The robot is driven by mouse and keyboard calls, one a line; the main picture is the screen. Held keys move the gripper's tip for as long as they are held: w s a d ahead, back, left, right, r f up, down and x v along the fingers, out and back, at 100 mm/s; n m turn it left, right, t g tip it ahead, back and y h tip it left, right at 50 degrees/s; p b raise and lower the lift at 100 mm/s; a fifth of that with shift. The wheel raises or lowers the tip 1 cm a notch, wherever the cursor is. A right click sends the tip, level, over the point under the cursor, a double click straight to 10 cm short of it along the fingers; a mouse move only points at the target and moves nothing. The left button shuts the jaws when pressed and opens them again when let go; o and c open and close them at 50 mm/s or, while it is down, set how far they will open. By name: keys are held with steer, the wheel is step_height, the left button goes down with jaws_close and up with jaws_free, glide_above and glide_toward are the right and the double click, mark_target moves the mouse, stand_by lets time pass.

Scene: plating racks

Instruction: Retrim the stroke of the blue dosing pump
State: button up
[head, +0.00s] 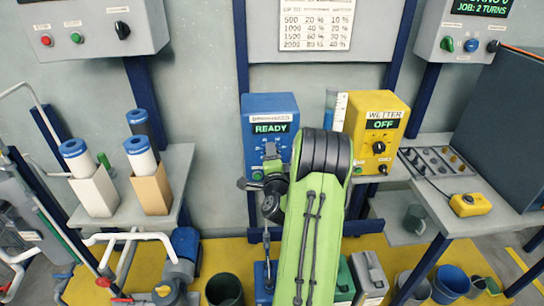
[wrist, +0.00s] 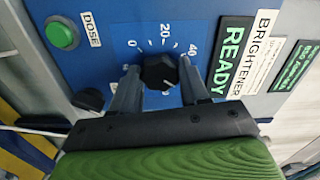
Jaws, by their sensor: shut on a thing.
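The blue dosing pump (head: 270,103) stands at the centre of the head view, its green display (head: 270,128) reading READY. In the wrist view its blue face (wrist: 120,25) carries a BRIGHTENER label (wrist: 262,40), a green DOSE button (wrist: 62,32) and a black stroke knob (wrist: 160,72) with 0, 20 and 40 legible on its scale. My gripper (wrist: 160,76) is shut on this knob, one finger on each side. A pale mark shows on the knob, but its exact reading is unclear. In the head view my green arm hides most of the knob area.
A yellow WETTER pump (head: 377,125), its display reading OFF, stands close on the right. A percentage chart (head: 316,24) hangs above. A control box (head: 463,30) at upper right shows JOB: 2 TURNS. White filter cartridges (head: 85,165) stand left. A yellow pendant (head: 470,204) lies on the right bench.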

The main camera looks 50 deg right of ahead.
stand_by(0.4)
steer(key=o, duration=1.1)
steer(key=shift+c, duration=0.2)
